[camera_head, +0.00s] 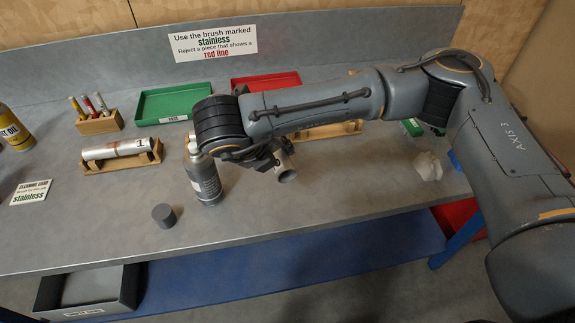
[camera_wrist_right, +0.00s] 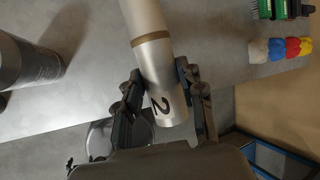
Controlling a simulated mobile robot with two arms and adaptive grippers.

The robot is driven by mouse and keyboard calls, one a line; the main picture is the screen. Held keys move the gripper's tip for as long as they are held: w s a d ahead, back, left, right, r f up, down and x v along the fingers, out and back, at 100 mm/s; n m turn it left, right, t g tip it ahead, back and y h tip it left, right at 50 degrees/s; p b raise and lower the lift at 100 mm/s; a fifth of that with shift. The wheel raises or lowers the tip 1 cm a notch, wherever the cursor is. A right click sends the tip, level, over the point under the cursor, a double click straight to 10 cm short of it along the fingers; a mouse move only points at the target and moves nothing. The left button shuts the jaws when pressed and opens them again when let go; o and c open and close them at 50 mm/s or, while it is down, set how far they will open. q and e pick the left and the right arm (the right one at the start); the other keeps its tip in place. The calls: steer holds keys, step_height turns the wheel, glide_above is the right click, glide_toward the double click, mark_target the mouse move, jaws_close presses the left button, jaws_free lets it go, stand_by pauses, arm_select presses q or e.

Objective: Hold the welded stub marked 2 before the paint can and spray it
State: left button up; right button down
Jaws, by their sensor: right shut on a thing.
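My right gripper (camera_head: 262,158) is shut on the stub marked 2 (camera_head: 286,172), above the bench. In the right wrist view the stub (camera_wrist_right: 155,62) lies between both fingers of the gripper (camera_wrist_right: 160,72); a dark "2" and a brownish weld band show. The paint can (camera_head: 206,180) stands upright on the bench, just left of the gripper; its grey side also shows in the right wrist view (camera_wrist_right: 28,62). A dark grey cap (camera_head: 164,215) lies left of the can. The stub marked 1 (camera_head: 120,149) rests on a wooden rack (camera_head: 150,160). My left gripper is not seen.
A green tray (camera_head: 150,122) and a red tray (camera_head: 298,80) are at the back. A marker block (camera_head: 100,125) and an oil can (camera_head: 14,130) stand at left. The bench front is mostly clear.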

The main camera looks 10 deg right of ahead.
steer(key=shift+w+a+r+m+g+h, duration=0.2)
steer(key=shift+w+m+g+h, duration=0.15)
steer(key=shift+m, duration=0.45)
step_height(320, 180, down, 5)
steer(key=shift+b, duration=0.45)
